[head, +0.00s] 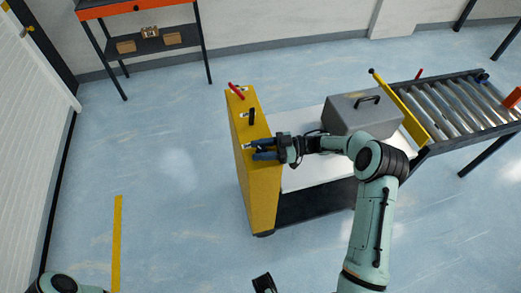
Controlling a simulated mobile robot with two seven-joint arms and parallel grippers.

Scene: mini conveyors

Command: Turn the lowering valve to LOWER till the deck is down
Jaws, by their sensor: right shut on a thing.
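The yellow console (262,203) stands at the left end of the lift cart. The white deck (302,177) extends right from it. A red lever (236,91) and a black lever (251,116) sit on the console's top. My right gripper (257,150) reaches in from the right over the console's top, nearer me than both levers. It is shut on a small part there, apparently the lowering valve's handle, mostly hidden by the fingers. The valve's markings are too small to read. A dark part at the bottom edge appears to be my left gripper (265,284), mostly cut off.
A grey toolbox (361,115) with a black handle rests on the deck. A yellow bar (400,106) stands between it and the roller conveyor (455,104) at right. An orange-topped shelf (148,44) stands at back left. The floor left of the console is clear.

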